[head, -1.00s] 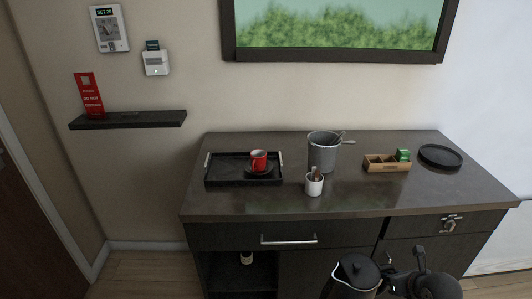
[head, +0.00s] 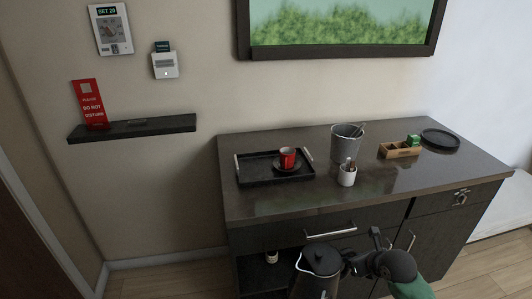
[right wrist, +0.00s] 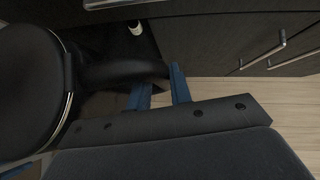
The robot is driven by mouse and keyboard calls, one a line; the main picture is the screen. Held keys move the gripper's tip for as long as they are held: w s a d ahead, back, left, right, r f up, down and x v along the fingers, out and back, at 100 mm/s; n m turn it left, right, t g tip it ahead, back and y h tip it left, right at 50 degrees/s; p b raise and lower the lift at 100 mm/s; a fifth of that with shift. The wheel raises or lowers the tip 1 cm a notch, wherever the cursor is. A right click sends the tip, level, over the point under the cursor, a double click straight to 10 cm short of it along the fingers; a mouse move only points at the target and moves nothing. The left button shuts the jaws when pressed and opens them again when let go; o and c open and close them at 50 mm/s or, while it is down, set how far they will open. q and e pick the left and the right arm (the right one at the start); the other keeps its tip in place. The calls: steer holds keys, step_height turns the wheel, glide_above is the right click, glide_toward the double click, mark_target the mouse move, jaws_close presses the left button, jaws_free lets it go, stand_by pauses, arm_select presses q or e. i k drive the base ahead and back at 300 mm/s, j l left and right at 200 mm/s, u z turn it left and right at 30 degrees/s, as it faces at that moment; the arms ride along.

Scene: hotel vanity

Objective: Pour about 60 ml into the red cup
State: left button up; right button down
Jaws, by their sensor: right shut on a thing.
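The red cup (head: 287,157) stands upright on a saucer (head: 288,168) on the black tray (head: 256,180), at the left of the vanity top. My right gripper (head: 352,262) is shut on the handle of a dark kettle (head: 318,262). It holds the kettle roughly upright in front of the vanity, below the level of its top. In the right wrist view the blue fingers (right wrist: 162,92) close around the black handle (right wrist: 120,73), with the kettle body (right wrist: 30,85) at the left. What is inside the kettle is hidden. My left gripper is not in view.
An ice bucket (head: 346,143) with a utensil and a white holder (head: 347,176) stand right of the tray. A wooden box (head: 400,150) and a round black tray (head: 440,139) are farther right. The vanity's front edge and drawer handle (head: 330,229) lie beyond the kettle.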

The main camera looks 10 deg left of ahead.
mark_target(287, 160)
steer(key=k+j, duration=0.1)
steer(key=j, duration=0.55)
steer(key=k+j, duration=0.1)
steer(key=j, duration=0.6)
